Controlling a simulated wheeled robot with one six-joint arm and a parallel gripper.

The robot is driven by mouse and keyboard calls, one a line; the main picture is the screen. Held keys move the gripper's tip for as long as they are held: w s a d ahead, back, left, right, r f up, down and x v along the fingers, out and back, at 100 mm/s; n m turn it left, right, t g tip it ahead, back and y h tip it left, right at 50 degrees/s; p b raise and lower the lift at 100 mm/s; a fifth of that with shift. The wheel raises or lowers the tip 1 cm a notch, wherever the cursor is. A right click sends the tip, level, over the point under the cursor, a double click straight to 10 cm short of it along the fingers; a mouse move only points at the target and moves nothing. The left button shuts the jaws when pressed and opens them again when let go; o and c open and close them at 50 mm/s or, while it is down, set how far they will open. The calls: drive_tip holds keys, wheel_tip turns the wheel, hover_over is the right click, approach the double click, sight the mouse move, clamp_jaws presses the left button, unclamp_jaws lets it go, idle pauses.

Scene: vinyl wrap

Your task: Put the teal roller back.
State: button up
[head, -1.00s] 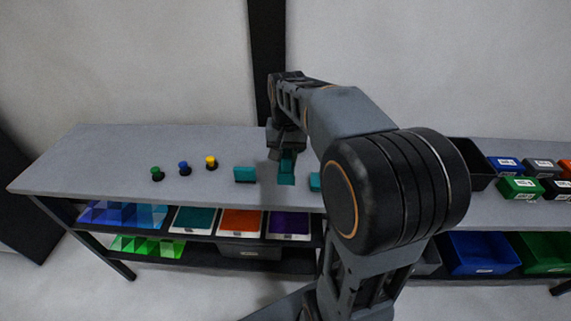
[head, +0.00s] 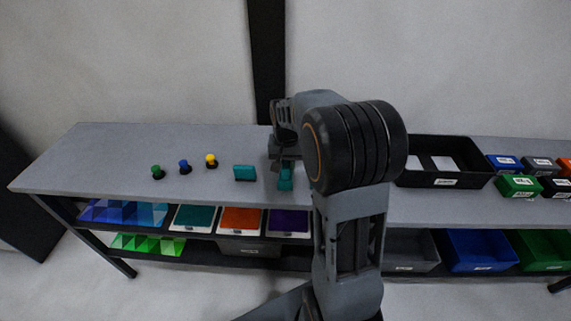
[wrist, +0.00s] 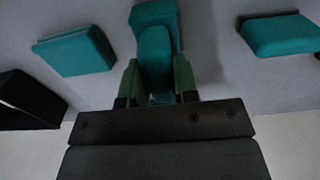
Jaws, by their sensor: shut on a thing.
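My gripper (head: 285,165) is over the middle of the grey bench, partly behind my arm. In the wrist view its two green fingers (wrist: 155,82) are shut on the teal roller (wrist: 155,48), which has a rounded narrow part between the fingers and a wider block at its far end. The teal roller also shows in the head view (head: 286,181), low at the bench top; whether it touches the bench I cannot tell. A teal block (head: 245,173) lies to its left in the head view. In the wrist view, teal blocks lie at left (wrist: 75,52) and right (wrist: 278,35), apart from the fingers.
Green (head: 157,172), blue (head: 185,167) and yellow (head: 211,161) knobs stand on the bench (head: 100,160) at left. A black tray (head: 445,181) with white pieces stands right of my arm, beside several labelled boxes. Coloured sheets and bins fill the shelves below.

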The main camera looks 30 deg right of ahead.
drive_tip(key=shift+f, duration=0.1)
drive_tip(key=shift+s+f+b, duration=0.2)
drive_tip(key=shift+f+b, duration=0.25)
drive_tip(key=shift+f, duration=0.25)
clamp_jaws()
drive_tip(key=o, duration=0.6)
unclamp_jaws()
drive_tip(key=shift+w+f, duration=0.1)
drive_tip(key=shift+o, duration=1.2)
wheel_tip(320, 180, up, 13)
drive_tip(key=p, duration=0.1)
drive_tip(key=s+a+f+n+t, duration=0.2)
drive_tip(key=s+a+n, duration=0.1)
drive_tip(key=s, duration=0.4)
drive_tip(key=s+a+f+n+t, duration=0.1)
drive_tip(key=s+a+f+n, duration=0.2)
drive_tip(key=s+a, duration=0.3)
drive_tip(key=shift+s+a+t, duration=0.3)
drive_tip(key=shift+s+t, duration=0.1)
drive_tip(key=shift+s, duration=0.9)
